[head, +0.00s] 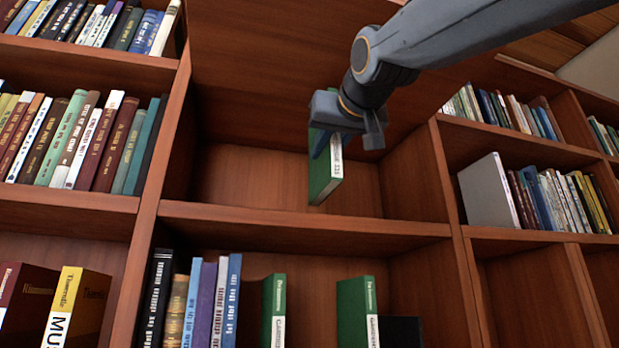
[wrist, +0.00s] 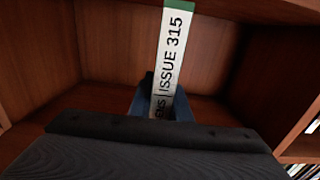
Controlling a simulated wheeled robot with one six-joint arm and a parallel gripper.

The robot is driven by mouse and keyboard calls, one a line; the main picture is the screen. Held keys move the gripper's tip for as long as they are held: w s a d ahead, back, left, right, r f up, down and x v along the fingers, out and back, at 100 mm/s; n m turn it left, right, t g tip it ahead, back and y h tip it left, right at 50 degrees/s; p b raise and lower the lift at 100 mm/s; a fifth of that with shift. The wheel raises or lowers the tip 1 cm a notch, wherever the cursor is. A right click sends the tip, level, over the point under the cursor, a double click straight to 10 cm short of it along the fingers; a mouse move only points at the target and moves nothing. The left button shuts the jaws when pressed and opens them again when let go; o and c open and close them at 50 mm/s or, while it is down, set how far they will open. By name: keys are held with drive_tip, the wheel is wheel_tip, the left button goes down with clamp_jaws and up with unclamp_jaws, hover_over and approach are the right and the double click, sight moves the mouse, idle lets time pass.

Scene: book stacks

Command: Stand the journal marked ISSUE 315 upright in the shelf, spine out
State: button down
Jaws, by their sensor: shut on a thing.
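The journal (head: 322,178) is green with a white spine label and is held upright, slightly tilted, in front of an empty shelf compartment (head: 250,180) in the head view. In the wrist view its spine (wrist: 172,55) faces the camera and reads ISSUE 315. My gripper (head: 335,130) is shut on the journal; its blue fingers (wrist: 165,105) show on both sides of the spine. The journal's lower end hangs near the front of the compartment in the head view. I cannot tell whether it touches the shelf board (head: 300,220).
The compartment around the journal looks bare. Below it stand several books (head: 200,300) and two green journals (head: 272,310) with a gap between them. Filled shelves flank it: books at left (head: 75,140) and a grey volume (head: 488,192) with books at right.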

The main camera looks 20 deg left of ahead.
sight(310, 174)
drive_tip(key=p+x, duration=0.2)
drive_tip(key=x, duration=0.8)
drive_tip(key=shift+w+r+p, duration=0.1)
drive_tip(key=shift+w+p, duration=0.1)
drive_tip(key=shift+p, duration=0.15)
drive_tip(key=shift+x, duration=0.75)
drive_tip(key=shift+f, duration=1.85)
drive_tip(key=shift+f, duration=0.1)
drive_tip(key=c, duration=1.7)
unclamp_jaws()
drive_tip(key=shift+f, duration=0.1)
drive_tip(key=shift+o, duration=0.3)
